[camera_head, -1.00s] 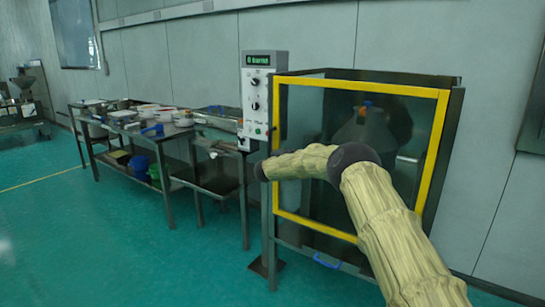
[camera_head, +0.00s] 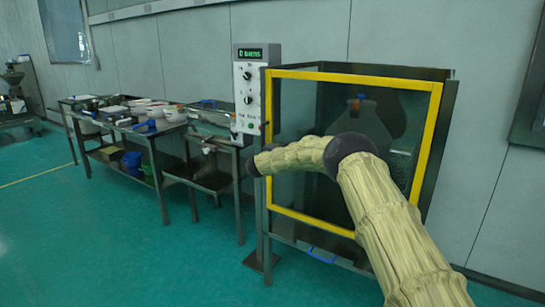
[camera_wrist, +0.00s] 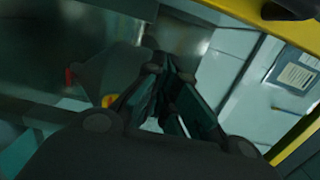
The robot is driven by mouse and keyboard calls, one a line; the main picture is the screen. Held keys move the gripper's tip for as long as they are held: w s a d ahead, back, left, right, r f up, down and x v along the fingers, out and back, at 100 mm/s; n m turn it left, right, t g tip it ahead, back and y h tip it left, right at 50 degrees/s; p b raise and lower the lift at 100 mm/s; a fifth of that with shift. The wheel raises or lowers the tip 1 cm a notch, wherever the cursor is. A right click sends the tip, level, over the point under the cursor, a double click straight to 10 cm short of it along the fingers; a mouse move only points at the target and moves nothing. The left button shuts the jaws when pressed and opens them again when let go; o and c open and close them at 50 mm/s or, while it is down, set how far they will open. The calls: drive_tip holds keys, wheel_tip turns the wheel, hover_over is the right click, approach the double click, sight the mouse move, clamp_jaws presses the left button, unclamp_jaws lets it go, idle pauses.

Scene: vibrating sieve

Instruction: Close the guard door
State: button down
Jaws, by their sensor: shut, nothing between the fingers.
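The guard door (camera_head: 352,76) is a clear panel in a yellow frame on the front of a dark metal cabinet (camera_head: 449,130). In the head view it lies close to the cabinet front; I cannot tell whether it is fully shut. My arm crosses in front of the panel and hides part of it. A dark vessel with a blue top (camera_head: 360,120) shows through the panel.
A control box (camera_head: 249,90) with a green display stands at the cabinet's left. Metal tables (camera_head: 150,130) with trays and tools line the wall further left. A blue handle (camera_head: 321,256) sits low on the cabinet. The green floor at left front is clear.

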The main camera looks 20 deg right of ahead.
drive_tip(key=w+a+b+v, duration=0.1)
drive_tip(key=w+v, duration=0.1)
drive_tip(key=v, duration=1.1)
drive_tip(key=shift+a+f, duration=0.2)
drive_tip(key=shift+a, duration=0.2)
